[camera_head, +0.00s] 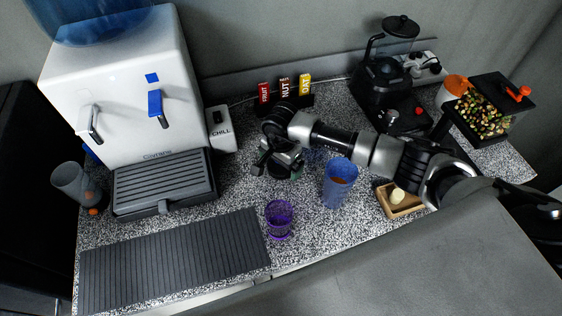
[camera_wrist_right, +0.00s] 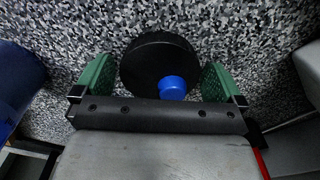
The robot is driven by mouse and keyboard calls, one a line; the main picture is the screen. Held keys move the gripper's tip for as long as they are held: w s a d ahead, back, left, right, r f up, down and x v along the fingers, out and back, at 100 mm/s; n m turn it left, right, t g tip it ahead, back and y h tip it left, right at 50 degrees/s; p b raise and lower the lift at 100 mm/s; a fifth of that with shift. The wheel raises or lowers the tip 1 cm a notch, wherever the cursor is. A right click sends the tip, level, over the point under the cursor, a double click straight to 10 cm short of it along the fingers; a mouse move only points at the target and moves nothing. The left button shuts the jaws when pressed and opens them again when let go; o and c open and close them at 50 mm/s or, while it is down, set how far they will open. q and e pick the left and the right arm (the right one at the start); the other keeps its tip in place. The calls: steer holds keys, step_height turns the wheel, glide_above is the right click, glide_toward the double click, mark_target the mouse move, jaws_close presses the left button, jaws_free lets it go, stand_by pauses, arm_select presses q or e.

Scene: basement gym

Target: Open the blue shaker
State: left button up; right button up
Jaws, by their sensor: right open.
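In the right wrist view a round black lid (camera_wrist_right: 150,62) with a small blue cap (camera_wrist_right: 172,87) lies between my green finger pads. I take it to be the top of the blue shaker; its body is hidden below the lid. In the head view the gripper and wrist mostly cover the shaker. My left gripper is not in view.
A translucent blue cup (camera_head: 338,184) stands just right of the gripper. A purple glass (camera_head: 279,218) stands in front. A wooden tray (camera_head: 401,208) is at right, a white dispenser (camera_head: 126,85) at left, a black blender (camera_head: 382,75) behind. The dark ribbed mat (camera_head: 172,262) is clear.

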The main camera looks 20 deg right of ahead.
step_height(320, 180, up, 12)
steer(key=b, duration=0.2)
steer(key=shift+b, duration=0.35)
steer(key=shift+s, duration=0.1)
